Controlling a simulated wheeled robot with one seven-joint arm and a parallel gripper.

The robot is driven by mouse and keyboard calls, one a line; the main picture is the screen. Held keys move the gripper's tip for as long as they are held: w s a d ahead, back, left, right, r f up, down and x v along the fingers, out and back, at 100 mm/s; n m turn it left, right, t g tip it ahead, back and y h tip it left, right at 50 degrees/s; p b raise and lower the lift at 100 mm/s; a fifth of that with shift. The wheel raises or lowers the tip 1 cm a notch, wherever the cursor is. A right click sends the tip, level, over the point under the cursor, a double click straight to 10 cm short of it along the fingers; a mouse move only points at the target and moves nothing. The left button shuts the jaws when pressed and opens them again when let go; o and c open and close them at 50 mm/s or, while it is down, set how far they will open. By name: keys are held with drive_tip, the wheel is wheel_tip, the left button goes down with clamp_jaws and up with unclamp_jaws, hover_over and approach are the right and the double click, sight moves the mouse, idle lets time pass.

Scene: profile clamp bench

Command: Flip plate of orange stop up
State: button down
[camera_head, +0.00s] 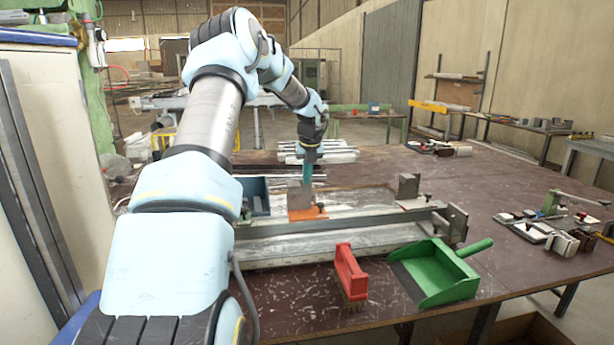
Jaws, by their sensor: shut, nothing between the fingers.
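The orange stop (311,214) sits on the pale bed of the clamp bench, left of its middle. A grey plate (298,197) rises from its orange base and looks roughly upright; its exact tilt is hard to tell at this size. My gripper (307,181) points down from above, with its teal fingers shut and empty. The fingertips are at the plate's upper right edge; I cannot tell whether they touch it. The fingers hide a little of the plate or the bed behind it.
A second stop with a grey block (409,186) stands further right on the bed. A metal rail (340,222) runs along the front. A red brush (350,268) and green dustpan (438,272) lie in front. A blue bin (256,193) stands left of the stop.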

drive_tip(key=shift+w+a, duration=0.65)
drive_tip(key=shift+w, duration=0.2)
drive_tip(key=s+d+b+v, duration=0.1)
drive_tip(key=b+v, duration=0.3)
drive_tip(key=v, duration=0.7)
drive_tip(key=shift+s, duration=0.25)
drive_tip(key=shift+d+f, duration=0.15)
